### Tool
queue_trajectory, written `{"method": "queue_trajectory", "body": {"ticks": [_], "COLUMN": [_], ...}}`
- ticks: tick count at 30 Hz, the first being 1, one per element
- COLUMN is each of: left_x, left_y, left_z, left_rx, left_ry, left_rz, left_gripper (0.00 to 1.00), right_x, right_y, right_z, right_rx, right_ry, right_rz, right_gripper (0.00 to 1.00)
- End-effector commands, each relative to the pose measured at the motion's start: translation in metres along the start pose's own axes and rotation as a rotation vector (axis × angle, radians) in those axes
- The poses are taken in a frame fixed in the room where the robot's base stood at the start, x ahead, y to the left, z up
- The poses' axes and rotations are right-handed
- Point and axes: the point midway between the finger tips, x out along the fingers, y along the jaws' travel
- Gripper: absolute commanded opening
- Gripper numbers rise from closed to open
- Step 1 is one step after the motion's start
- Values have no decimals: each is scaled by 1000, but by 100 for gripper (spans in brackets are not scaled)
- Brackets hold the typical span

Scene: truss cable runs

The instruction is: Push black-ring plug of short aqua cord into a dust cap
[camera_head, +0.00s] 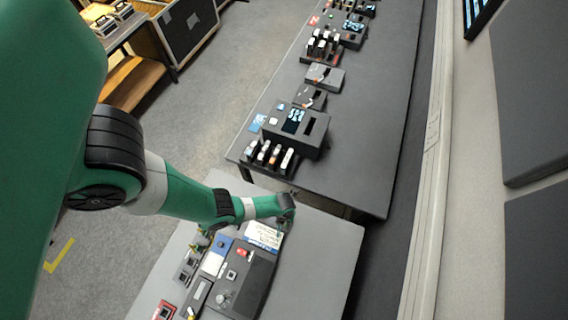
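My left arm comes in from the left, and its gripper (285,222) is over the back edge of the equipment on the near table. The gripper is small and dark here, so I cannot tell whether its fingers are open or shut, or whether they hold anything. I cannot make out the aqua cord, its black-ring plug or a dust cap. Small coloured parts (203,240) sit left of the gripper, too small to identify. My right gripper is not in view.
A dark panel unit (256,285) and a white label card (264,236) are on the near grey table (318,262), whose right side is clear. The far table (362,165) carries a black device (312,120) and several modules. A wall runs along the right.

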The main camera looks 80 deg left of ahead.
Motion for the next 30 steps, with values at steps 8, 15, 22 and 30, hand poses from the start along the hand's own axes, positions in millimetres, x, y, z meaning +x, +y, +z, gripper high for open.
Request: {"method": "queue_trajectory", "body": {"ticks": [8, 15, 22, 30], "left_x": [0, 0, 0, -9], "left_y": [0, 0, 0, 0], "left_z": [0, 0, 0, 0], "left_rx": [0, 0, 0, 0], "left_ry": [0, 0, 0, 0], "left_rz": [0, 0, 0, 0], "left_gripper": [37, 61, 61, 61], "right_x": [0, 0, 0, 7], "right_y": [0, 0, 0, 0], "right_z": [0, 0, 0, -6], "right_rx": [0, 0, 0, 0], "right_ry": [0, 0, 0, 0], "right_rz": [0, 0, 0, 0], "right_gripper": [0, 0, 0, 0]}}
